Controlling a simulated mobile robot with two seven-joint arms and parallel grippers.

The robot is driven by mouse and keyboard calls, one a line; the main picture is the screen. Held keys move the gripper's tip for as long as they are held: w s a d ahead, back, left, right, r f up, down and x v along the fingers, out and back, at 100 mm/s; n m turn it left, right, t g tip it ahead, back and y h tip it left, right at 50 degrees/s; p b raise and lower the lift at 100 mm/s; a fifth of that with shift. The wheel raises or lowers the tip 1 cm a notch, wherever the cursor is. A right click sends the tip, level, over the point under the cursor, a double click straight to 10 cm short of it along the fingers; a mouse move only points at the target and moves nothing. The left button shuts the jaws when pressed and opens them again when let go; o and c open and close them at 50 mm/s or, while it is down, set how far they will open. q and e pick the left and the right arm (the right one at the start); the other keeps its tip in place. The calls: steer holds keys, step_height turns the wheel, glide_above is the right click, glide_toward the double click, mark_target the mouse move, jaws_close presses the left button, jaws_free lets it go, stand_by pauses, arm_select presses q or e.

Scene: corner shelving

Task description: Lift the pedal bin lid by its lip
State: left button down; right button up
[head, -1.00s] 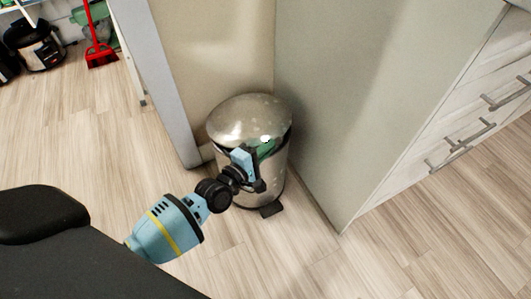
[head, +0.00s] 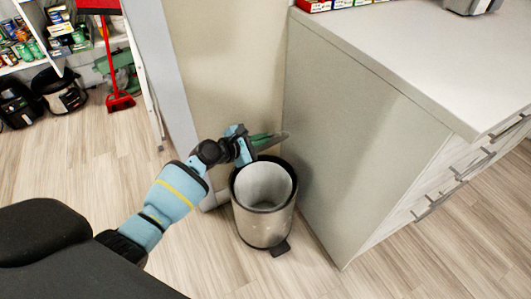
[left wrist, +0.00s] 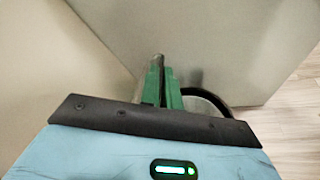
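The pedal bin (head: 262,222) stands on the floor in the corner. Its mouth is uncovered and shows the pale inner bucket (head: 264,184); part of the dark rim also shows in the left wrist view (left wrist: 222,106). The lid (head: 279,137) is raised, seen nearly edge-on as a thin grey strip above the back of the bin. My left gripper (head: 262,141) is at the lid, above the rim. In the left wrist view its green fingers (left wrist: 162,80) are close together on a thin grey edge. The exact contact is partly hidden. My right gripper is not in view.
A grey-sided drawer cabinet (head: 350,135) stands close to the bin's right. A beige wall panel (head: 215,70) is behind it. A red broom (head: 119,100) and a shelf of goods (head: 40,45) are at far left. The floor left of the bin is clear.

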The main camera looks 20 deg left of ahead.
arm_select(q)
steer(key=shift+n+g+h, duration=0.3)
steer(key=shift+n+g, duration=0.1)
steer(key=shift+n, duration=0.4)
steer(key=w+a, duration=0.1)
steer(key=w+a+r, duration=0.1)
steer(key=a, duration=0.1)
steer(key=w+a+r, duration=0.1)
steer(key=shift+w+a+r, duration=0.1)
steer(key=shift+a, duration=0.1)
steer(key=shift+w+a+r+n+h, duration=0.2)
steer(key=shift+w+a, duration=0.2)
steer(key=shift+a, duration=0.15)
steer(key=shift+w+a+r+n+h, duration=0.1)
steer(key=shift+w+a+r+n, duration=0.1)
steer(key=shift+w+a, duration=0.3)
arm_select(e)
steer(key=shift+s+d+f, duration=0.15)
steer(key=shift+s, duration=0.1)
arm_select(q)
steer(key=shift+s+f, duration=0.1)
steer(key=c, duration=1.6)
jaws_free()
